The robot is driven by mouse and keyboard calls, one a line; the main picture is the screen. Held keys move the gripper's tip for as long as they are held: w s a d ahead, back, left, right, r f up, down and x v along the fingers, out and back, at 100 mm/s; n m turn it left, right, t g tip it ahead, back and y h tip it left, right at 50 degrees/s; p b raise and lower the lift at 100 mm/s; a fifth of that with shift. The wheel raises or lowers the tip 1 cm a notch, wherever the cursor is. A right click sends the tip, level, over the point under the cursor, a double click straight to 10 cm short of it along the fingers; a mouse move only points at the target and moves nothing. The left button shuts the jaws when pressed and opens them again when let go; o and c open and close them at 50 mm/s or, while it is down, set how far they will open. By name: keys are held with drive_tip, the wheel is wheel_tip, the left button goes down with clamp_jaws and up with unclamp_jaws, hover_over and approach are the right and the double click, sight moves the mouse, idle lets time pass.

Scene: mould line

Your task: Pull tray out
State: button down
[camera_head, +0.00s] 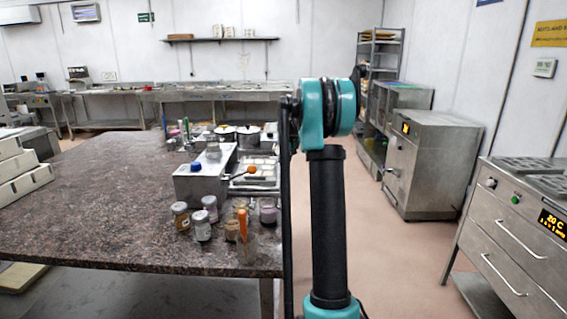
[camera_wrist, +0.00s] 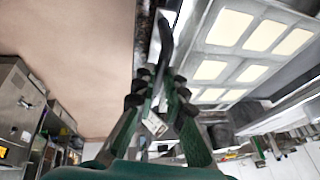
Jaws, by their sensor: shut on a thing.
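A pale grey tray (camera_head: 262,163) with rows of cream-filled cells lies at the right edge of the stone-topped table. Part of it is hidden behind my arm in the head view. In the wrist view the tray (camera_wrist: 238,54) fills the upper right. A dark curved strip shows at the fingertips, so the exact contact is hard to make out. In the head view my gripper is hidden behind my arm.
A metal box (camera_head: 205,180) stands left of the tray on the table (camera_head: 95,200). Several jars (camera_head: 202,225) stand in front, and pots (camera_head: 248,136) behind. A steel cabinet (camera_head: 428,165) and a drawer unit (camera_head: 515,235) stand at right. Floor (camera_head: 395,255) between is clear.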

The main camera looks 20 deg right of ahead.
drive_tip(key=c, duration=1.6)
unclamp_jaws()
drive_tip(key=shift+d, duration=0.3)
drive_tip(key=shift+o, duration=0.2)
drive_tip(key=shift+s+r, duration=0.1)
drive_tip(key=v, duration=1.1)
drive_tip(key=shift+s+r, duration=0.2)
drive_tip(key=shift+r, duration=0.15)
